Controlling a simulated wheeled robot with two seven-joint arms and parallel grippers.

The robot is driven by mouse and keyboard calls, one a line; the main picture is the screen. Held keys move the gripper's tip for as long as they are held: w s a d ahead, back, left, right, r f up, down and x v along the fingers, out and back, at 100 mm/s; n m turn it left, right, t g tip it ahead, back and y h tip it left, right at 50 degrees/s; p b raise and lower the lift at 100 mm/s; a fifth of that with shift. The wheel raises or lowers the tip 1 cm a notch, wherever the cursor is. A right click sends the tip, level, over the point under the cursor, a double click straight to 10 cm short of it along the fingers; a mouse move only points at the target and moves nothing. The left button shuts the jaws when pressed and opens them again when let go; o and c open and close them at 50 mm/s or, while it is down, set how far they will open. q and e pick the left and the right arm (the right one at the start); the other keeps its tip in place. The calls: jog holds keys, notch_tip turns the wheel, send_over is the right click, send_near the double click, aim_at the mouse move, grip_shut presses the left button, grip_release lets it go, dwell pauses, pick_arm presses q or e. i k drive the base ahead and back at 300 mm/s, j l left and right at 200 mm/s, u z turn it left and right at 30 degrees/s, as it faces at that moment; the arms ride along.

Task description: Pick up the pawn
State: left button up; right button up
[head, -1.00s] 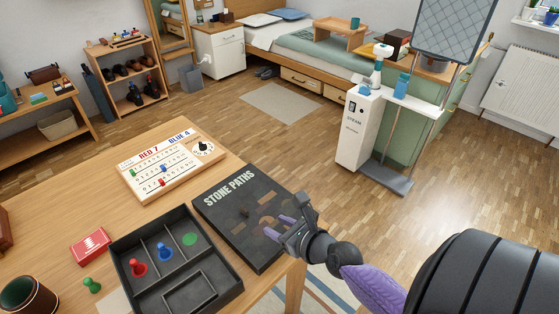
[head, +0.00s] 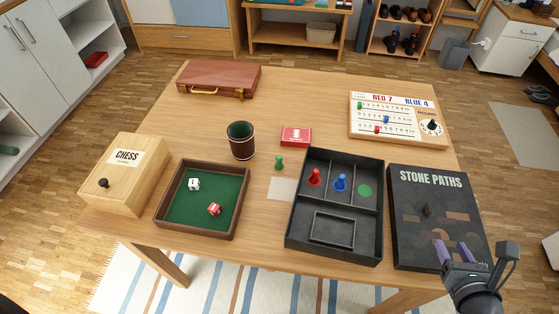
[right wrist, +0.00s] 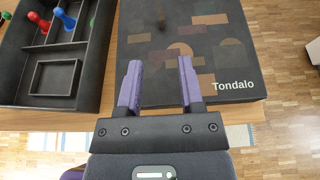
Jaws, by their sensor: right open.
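A green pawn (head: 279,162) stands on the table beside the black box tray (head: 335,204). A red pawn (head: 315,177) and a blue pawn (head: 340,183) stand in separate compartments of that tray; both also show in the right wrist view, red (right wrist: 38,22) and blue (right wrist: 64,18). The compartment right of the blue pawn holds a flat green disc (head: 365,191) and no pawn. My right gripper (head: 453,250) is open and empty over the near part of the Stone Paths box (head: 400,235), right of the tray. My left gripper is out of view.
A dice tray (head: 165,222), chess box (head: 125,178), dice cup (head: 241,141), red card box (head: 296,136), scoreboard (head: 400,130) and brown case (head: 218,78) stand on the table (head: 320,90). A pale card (head: 283,188) lies near the green pawn. The table's back middle is clear.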

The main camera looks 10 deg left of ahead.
aim_at(278, 166)
jog(key=j+z, duration=0.15)
jog(key=j, duration=0.3)
jog(key=k+j+z, duration=0.1)
jog(key=j, duration=0.4)
jog(key=k+j+z, duration=0.15)
jog(key=j, duration=0.3)
jog(key=i+j+z, duration=0.1)
jog(key=j, duration=0.2)
jog(key=i+j+z, duration=0.1)
jog(key=j, duration=0.2)
